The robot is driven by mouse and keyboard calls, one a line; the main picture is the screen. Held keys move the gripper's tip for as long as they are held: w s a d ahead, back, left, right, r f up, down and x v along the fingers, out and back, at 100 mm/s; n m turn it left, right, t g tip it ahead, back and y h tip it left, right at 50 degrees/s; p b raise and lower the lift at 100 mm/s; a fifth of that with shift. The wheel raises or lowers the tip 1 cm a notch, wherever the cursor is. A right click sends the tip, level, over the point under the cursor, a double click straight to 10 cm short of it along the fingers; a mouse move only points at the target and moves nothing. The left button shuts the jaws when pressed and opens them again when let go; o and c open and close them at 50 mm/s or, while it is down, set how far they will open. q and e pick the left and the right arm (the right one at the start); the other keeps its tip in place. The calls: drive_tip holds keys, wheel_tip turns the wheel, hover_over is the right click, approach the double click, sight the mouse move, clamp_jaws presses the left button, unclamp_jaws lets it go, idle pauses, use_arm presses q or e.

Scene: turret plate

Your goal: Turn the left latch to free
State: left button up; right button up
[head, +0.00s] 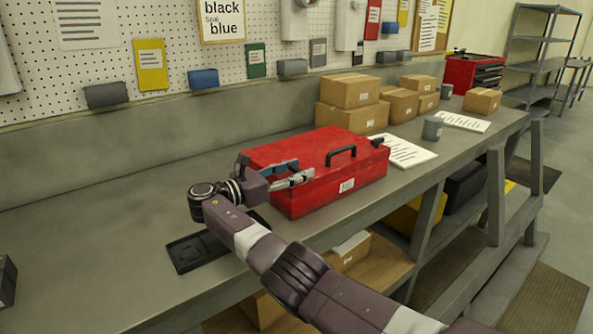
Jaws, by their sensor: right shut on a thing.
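A red toolbox (335,180) sits on the grey workbench, lid down, with a black handle (341,154) and a white label on its front. A dark latch (378,142) shows at its right end. My right gripper (304,177) reaches in from the left of the box, its fingers at the upper left part of the front. It is shut at the place of the left latch, which the fingers hide. The latch's angle cannot be seen. My left gripper is not in view.
A black tray (188,256) lies on the bench beneath my right arm. Cardboard boxes (350,117), a white sheet (408,152) and a grey mug (432,128) are behind and right of the toolbox. The bench (90,240) is mostly clear at left.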

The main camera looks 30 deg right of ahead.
drive_tip(key=o, duration=1.2)
drive_tip(key=shift+d, duration=0.1)
drive_tip(key=shift+c, duration=0.2)
drive_tip(key=a, duration=0.7)
drive_tip(key=shift+s+a, duration=0.25)
